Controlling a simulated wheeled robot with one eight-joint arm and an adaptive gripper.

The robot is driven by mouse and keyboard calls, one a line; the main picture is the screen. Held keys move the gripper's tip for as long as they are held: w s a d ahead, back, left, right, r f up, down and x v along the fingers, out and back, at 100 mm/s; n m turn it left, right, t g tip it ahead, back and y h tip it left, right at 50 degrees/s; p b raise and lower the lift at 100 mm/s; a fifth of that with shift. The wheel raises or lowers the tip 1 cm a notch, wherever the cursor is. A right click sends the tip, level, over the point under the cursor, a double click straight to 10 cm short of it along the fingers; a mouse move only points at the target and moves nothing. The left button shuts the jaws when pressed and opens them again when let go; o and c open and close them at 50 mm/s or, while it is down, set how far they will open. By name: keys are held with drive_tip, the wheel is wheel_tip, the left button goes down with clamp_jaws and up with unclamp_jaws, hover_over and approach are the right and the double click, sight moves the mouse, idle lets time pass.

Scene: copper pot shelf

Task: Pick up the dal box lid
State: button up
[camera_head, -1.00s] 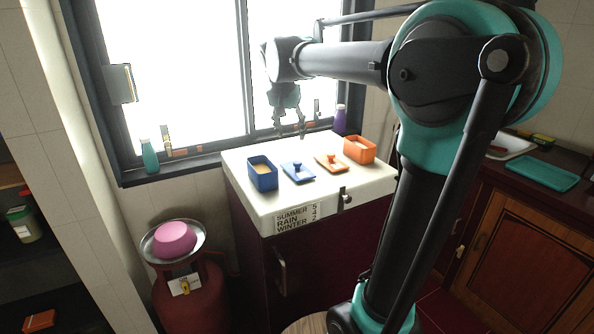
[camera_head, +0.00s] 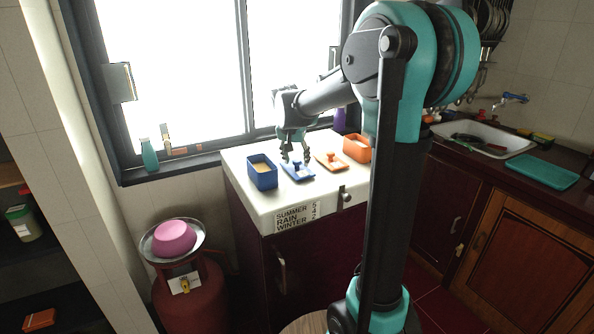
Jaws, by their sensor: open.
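A blue lid with a knob (camera_head: 300,175) lies flat on the white top (camera_head: 240,196) of the dark red cabinet, just right of an open blue box (camera_head: 263,178) with pale yellowish contents. An orange lid with a knob (camera_head: 332,163) lies to its right, beside an open orange box (camera_head: 356,151). Which box is the dal box, I cannot tell. My gripper (camera_head: 295,158) is open, pointing down over the blue lid, with its fingers close around or just above the knob. Contact cannot be made out.
A window with a sill stands behind the cabinet, with a teal bottle (camera_head: 149,155) and a purple bottle (camera_head: 339,119) there. A red gas cylinder (camera_head: 190,300) bearing a plate and pink bowl (camera_head: 174,237) stands at left. A sink counter (camera_head: 560,152) is at right.

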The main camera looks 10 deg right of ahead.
drive_tip(key=shift+w+f, duration=0.1)
drive_tip(key=shift+f, duration=0.2)
drive_tip(key=shift+c, duration=0.3)
clamp_jaws()
